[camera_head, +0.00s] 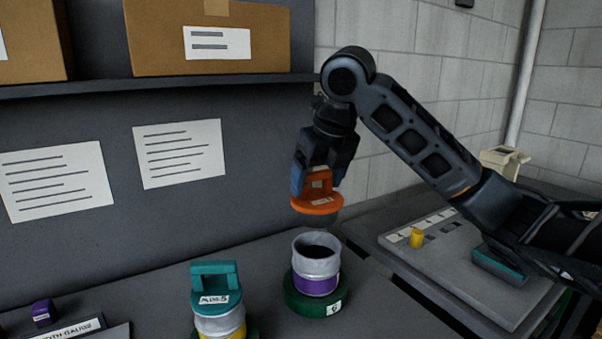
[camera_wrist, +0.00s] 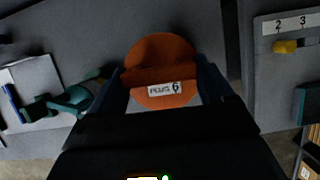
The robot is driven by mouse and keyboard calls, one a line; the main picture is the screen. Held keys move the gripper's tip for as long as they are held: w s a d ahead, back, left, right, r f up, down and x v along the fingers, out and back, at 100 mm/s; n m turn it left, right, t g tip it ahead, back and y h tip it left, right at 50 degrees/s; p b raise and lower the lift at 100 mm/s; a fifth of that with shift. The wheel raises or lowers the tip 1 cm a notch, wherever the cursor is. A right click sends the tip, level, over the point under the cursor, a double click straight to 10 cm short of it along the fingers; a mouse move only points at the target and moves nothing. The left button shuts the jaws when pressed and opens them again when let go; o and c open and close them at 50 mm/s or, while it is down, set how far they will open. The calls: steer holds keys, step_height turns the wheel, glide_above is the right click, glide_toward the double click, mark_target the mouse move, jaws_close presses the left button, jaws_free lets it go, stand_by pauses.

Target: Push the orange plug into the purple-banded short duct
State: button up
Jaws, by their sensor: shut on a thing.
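The orange plug (camera_head: 318,204) is a round disc with a handle and a white label. My gripper (camera_head: 319,180) is shut on its handle and holds it in the air. The purple-banded short duct (camera_head: 317,284) stands upright below the plug, open at the top, in a green round base (camera_head: 318,304). The plug is above the duct's mouth, apart from it. In the wrist view the orange plug (camera_wrist: 160,58) sits between the fingers with its label facing the camera, and it hides the duct.
A teal plug (camera_head: 215,289) sits on a yellow-banded duct (camera_head: 222,326) to the left. A grey board (camera_head: 470,268) with a yellow peg (camera_head: 416,238) lies at right. A small purple block (camera_head: 43,313) is at far left. A shelf with cardboard boxes (camera_head: 208,38) is above.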

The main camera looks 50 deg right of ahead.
mark_target(324, 202)
steer(key=shift+f+b, duration=1.85)
steer(key=shift+f, duration=0.85)
steer(key=shift+s+f, duration=0.1)
steer(key=shift+f, duration=0.1)
steer(key=shift+f+b, duration=0.35)
steer(key=shift+b, duration=0.2)
steer(key=shift+f+b, duration=1.2)
steer(key=shift+f, duration=0.3)
steer(key=o, duration=1.5)
steer(key=p+v, duration=0.1)
steer(key=v, duration=0.7)
